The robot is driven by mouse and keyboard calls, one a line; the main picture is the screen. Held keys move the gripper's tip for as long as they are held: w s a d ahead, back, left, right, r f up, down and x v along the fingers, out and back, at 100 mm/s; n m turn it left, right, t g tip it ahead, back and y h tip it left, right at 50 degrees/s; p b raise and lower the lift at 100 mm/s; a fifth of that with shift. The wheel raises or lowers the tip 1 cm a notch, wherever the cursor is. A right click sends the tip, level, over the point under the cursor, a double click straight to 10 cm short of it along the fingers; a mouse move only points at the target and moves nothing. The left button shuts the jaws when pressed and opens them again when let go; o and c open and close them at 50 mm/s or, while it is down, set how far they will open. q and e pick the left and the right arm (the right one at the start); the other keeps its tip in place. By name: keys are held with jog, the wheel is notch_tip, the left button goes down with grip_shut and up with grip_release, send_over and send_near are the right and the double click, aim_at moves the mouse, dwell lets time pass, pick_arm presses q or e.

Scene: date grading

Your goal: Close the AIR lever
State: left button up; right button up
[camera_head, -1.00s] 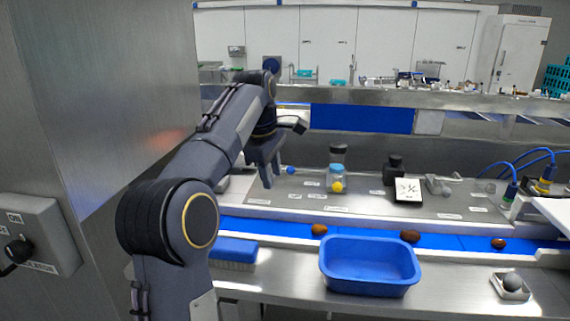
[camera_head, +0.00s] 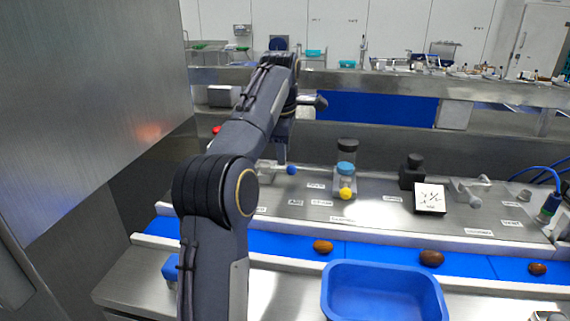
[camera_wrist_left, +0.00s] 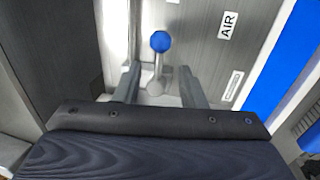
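The AIR lever has a blue ball knob (camera_head: 291,170) on a pale metal stem, at the back left of the steel panel. It also shows in the left wrist view (camera_wrist_left: 160,42), with its stem running down between the fingers and the AIR label (camera_wrist_left: 229,25) to its right. My left gripper (camera_head: 281,150) is at the lever, fingers pointing down. In the left wrist view its two fingers (camera_wrist_left: 157,82) are apart, one on each side of the stem, with gaps visible. The lever's base is partly hidden by my gripper. My right gripper is not in view.
A blue belt (camera_head: 380,256) carries several dates. A blue bin (camera_head: 385,291) stands in front.

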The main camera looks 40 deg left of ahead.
aim_at(284, 168)
pick_arm(q)
jog(key=f, duration=0.3)
jog(key=w+f, duration=0.1)
jog(key=shift+a+f, duration=0.25)
jog(key=shift+f, duration=0.15)
jog(key=shift+s, duration=0.1)
grip_shut()
